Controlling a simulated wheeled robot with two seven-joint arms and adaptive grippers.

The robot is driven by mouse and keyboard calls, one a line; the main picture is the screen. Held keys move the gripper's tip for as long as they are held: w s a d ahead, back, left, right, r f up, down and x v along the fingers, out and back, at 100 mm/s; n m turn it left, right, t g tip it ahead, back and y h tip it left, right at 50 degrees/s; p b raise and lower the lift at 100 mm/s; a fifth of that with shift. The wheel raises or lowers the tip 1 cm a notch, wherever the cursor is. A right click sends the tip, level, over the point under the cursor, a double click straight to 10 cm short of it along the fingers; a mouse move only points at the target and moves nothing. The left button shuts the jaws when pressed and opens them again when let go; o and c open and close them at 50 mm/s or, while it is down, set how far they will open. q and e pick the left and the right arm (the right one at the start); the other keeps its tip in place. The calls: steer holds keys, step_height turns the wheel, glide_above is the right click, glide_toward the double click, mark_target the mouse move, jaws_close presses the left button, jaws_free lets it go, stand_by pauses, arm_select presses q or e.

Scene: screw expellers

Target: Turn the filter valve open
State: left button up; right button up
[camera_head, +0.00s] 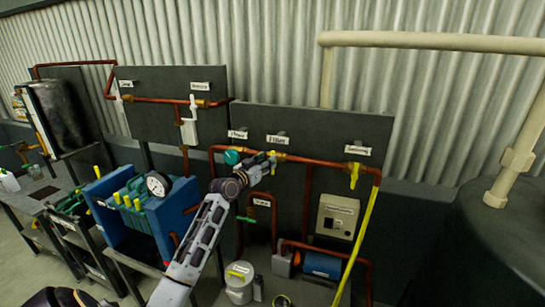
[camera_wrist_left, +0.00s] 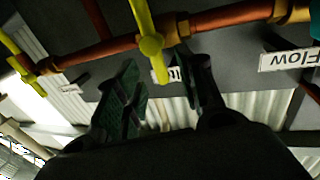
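The filter valve (camera_wrist_left: 151,42) is a yellow lever valve on a copper pipe in the left wrist view, with its handle pointing toward the picture's top edge. In the head view its yellow part (camera_head: 272,155) shows under the Filter label (camera_head: 278,140), partly hidden by my gripper. In the head view the left gripper (camera_head: 262,163) is right by the valve; contact cannot be told. My right gripper is not in view.
Another yellow valve (camera_head: 354,175) hangs farther right on the same copper pipe (camera_head: 315,161). A teal round part (camera_head: 232,156) is just left of my gripper. A control box (camera_head: 337,215) and a blue cylinder (camera_head: 321,265) sit below. A blue machine (camera_head: 150,215) stands left.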

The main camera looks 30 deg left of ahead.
arm_select(q)
steer(key=shift+w+p, duration=0.55)
steer(key=shift+w, duration=1.9)
jaws_close()
